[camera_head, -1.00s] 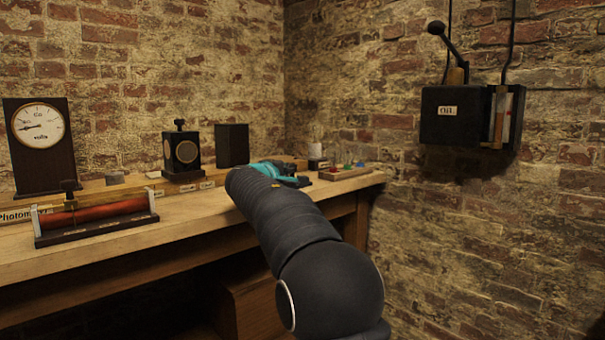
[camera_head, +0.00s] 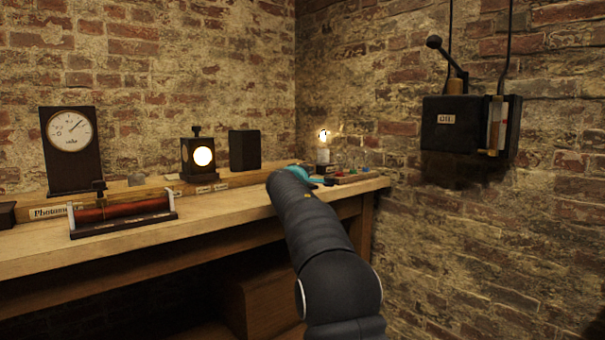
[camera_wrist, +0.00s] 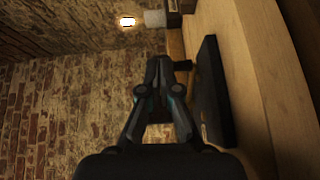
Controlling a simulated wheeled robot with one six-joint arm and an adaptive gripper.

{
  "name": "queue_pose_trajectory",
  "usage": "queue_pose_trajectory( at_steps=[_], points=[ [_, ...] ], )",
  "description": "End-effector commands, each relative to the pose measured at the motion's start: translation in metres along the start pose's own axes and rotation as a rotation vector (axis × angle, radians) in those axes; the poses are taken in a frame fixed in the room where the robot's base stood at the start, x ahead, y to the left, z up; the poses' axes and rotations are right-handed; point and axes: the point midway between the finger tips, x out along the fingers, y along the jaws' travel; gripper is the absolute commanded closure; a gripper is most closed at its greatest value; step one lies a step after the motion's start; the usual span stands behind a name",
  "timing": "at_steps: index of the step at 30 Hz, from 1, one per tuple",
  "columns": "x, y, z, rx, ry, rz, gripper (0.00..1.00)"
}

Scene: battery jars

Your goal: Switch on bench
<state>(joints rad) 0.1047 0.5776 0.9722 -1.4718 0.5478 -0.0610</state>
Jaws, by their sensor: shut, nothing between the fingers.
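The bench (camera_head: 130,250) is a wooden worktop along the brick wall. In the head view my gripper (camera_head: 318,181) is at its right end, mostly hidden behind my arm. In the wrist view my gripper (camera_wrist: 164,66) is shut and empty. Its tips are close to a short dark stub on a dark flat block (camera_wrist: 214,95) on the bench; I cannot tell whether they touch. A bare bulb (camera_head: 323,135) near the corner is lit and also shows in the wrist view (camera_wrist: 127,22). The round window of a lamp box (camera_head: 203,157) glows.
A dial meter (camera_head: 69,132) and a red coil (camera_head: 122,210) stand on the left of the bench. A wall switch box (camera_head: 447,138) with a raised lever (camera_head: 447,60) hangs at right.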

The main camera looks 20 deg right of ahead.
Motion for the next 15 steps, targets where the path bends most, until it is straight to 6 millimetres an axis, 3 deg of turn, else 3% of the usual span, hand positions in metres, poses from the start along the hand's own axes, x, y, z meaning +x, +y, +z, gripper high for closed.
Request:
queue_pose_trajectory(
  at_steps=[15],
  points=[
    [-0.0024, -0.0015, -0.0001, 0.000, -0.001, 0.000, 1.00]
  ],
)
